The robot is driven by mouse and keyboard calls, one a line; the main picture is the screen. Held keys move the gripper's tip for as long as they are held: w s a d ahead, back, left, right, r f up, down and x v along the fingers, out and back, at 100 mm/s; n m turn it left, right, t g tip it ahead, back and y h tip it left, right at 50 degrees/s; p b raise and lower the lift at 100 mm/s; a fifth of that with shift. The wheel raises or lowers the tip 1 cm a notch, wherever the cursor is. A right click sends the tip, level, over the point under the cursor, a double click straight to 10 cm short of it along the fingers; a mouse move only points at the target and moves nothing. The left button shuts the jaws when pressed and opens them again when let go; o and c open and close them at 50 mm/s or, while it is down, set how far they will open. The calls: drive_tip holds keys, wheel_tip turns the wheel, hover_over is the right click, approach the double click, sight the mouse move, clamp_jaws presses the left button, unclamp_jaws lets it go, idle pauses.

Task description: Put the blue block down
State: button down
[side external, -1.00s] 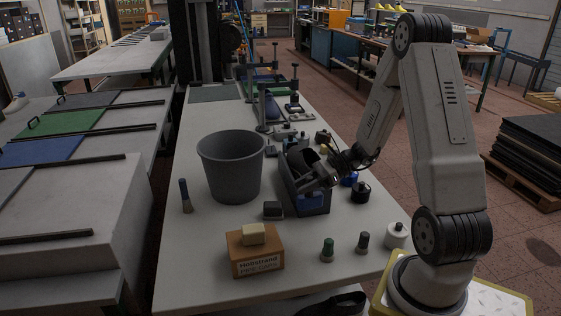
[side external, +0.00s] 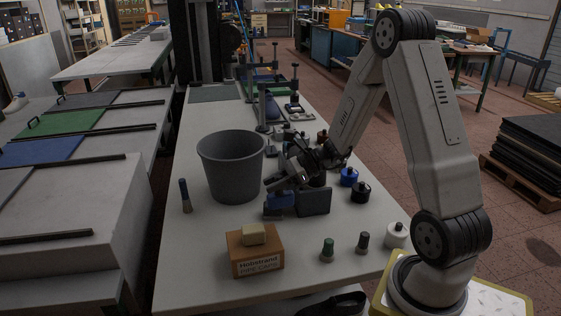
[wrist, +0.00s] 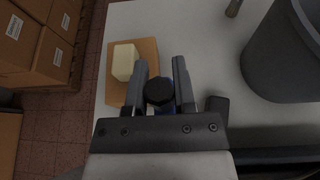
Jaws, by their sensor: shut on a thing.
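My gripper (side external: 272,185) is shut on the blue block (side external: 280,200), just left of the dark tray (side external: 315,203) in the side view. In the wrist view a round black top (wrist: 159,91) sits between my two fingers, with a sliver of blue below it; the fingers and palm hide most of the block. The block is low over the white table (side external: 205,260), close to a small dark block (wrist: 217,106). I cannot tell whether its underside touches anything.
A grey bin (side external: 230,168) stands behind and left of my gripper. A wooden box (side external: 254,259) with a cream block (side external: 253,234) on top is in front. Small bottles (side external: 327,250) stand at the front right. The table's front left is clear.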

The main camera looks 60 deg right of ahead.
drive_tip(key=w+a+r, duration=0.2)
drive_tip(key=w+a, duration=0.5)
drive_tip(key=a, duration=0.3)
drive_tip(key=shift+a+r+m, duration=0.15)
drive_tip(key=shift+a+m, duration=0.15)
drive_tip(key=w+f, duration=0.9)
drive_tip(key=w, duration=0.4)
drive_tip(key=shift+w+f, duration=0.2)
drive_tip(key=shift+w+f, duration=0.15)
drive_tip(key=shift+f, duration=0.75)
drive_tip(key=shift+w+f, duration=0.1)
drive_tip(key=shift+f, duration=0.8)
drive_tip(key=shift+f, duration=0.15)
